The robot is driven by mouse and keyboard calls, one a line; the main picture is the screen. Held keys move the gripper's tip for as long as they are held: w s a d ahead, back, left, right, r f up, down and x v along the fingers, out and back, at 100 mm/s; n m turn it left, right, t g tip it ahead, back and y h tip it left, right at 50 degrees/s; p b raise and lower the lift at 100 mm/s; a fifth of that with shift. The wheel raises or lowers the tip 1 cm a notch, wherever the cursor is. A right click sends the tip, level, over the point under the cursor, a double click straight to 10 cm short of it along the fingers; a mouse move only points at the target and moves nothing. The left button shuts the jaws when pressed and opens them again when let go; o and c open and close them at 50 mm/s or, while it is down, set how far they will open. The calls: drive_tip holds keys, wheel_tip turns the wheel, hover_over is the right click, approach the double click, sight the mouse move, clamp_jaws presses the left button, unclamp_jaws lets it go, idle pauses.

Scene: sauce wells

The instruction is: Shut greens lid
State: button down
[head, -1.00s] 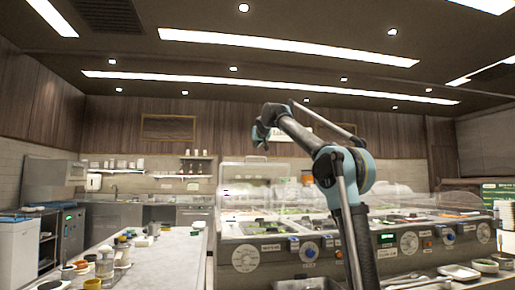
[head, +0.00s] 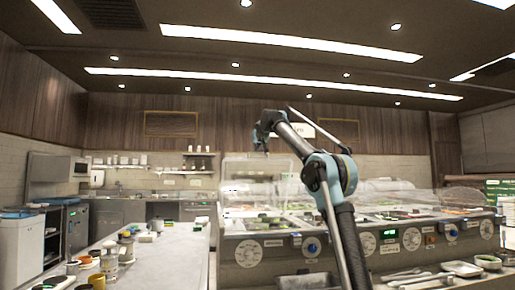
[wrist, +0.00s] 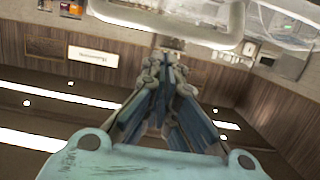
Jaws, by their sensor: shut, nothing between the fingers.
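A clear lid (head: 236,168) stands raised at the left end of the sauce-well counter in the head view. Green food (head: 268,219) shows below it; the well labels are too small to read. My gripper (head: 266,151) is high, in front of the lid's upper edge in that view, pointing down. In the wrist view my gripper (wrist: 171,52) is shut and empty, its fingers together. A clear, thick-rimmed cover (wrist: 175,28) lies just beyond the fingertips there. I cannot tell whether they touch it.
More clear covers (head: 400,197) lie low over the wells to the right. Knobs and dials line the counter front (head: 270,252). A grey worktop (head: 172,255) with jars and cups stands at the left. Tongs and a white tray (head: 462,268) lie at the lower right.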

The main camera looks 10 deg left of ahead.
drive_tip(key=shift+s+d+f, duration=0.15)
drive_tip(key=shift+s+f, duration=0.35)
drive_tip(key=shift+s, duration=0.05)
drive_tip(key=shift+s+d+f, duration=0.15)
drive_tip(key=shift+s+f, duration=0.35)
drive_tip(key=shift+s+d, duration=0.1)
drive_tip(key=shift+d, duration=0.05)
